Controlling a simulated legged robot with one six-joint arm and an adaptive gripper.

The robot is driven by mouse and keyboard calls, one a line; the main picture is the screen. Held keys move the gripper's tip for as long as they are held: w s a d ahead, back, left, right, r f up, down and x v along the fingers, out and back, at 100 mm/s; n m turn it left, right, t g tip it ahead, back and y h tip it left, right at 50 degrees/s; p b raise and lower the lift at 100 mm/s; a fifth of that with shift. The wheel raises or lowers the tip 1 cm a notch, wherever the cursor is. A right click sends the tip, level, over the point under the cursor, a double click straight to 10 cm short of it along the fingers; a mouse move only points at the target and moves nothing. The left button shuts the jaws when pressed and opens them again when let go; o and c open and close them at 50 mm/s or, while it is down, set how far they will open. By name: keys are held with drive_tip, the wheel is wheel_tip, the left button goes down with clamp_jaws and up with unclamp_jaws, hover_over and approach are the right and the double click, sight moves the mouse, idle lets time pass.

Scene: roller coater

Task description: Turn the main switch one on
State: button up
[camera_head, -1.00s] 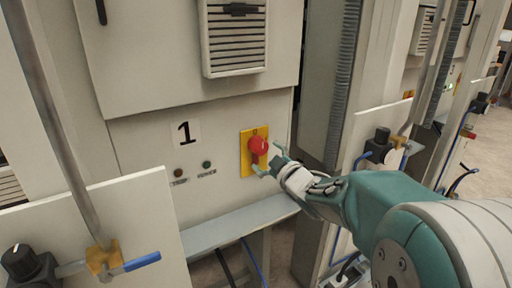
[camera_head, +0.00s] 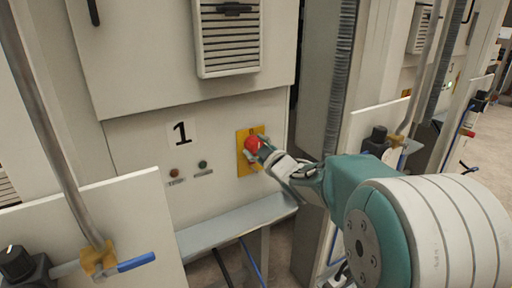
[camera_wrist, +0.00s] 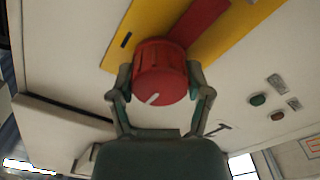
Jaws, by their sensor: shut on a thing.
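The main switch is a red round knob (camera_head: 254,145) on a yellow plate (camera_head: 243,160), on the panel marked 1. In the wrist view the red knob (camera_wrist: 160,72) sits between my two fingers, with a white mark at the lower left of its face. The yellow plate (camera_wrist: 228,30) and a red bar show behind it. My gripper (camera_wrist: 160,96) is shut on the knob, one finger on each side. In the head view my gripper (camera_head: 262,150) reaches the knob from the right, and its fingers partly hide the plate.
A red lamp (camera_head: 174,172) and a green lamp (camera_head: 202,165) are on the panel left of the switch. A grey ledge (camera_head: 235,221) runs below. A vent (camera_head: 228,38) is above. A pipe with a blue-handled valve (camera_head: 135,262) stands at the left front.

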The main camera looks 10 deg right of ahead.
drive_tip(key=shift+f+m, duration=0.25)
drive_tip(key=shift+m, duration=0.15)
drive_tip(key=m, duration=0.8)
drive_tip(key=shift+d+f, duration=0.1)
drive_tip(key=shift+f, duration=0.05)
drive_tip(key=m, duration=0.9)
drive_tip(key=shift+m, duration=0.3)
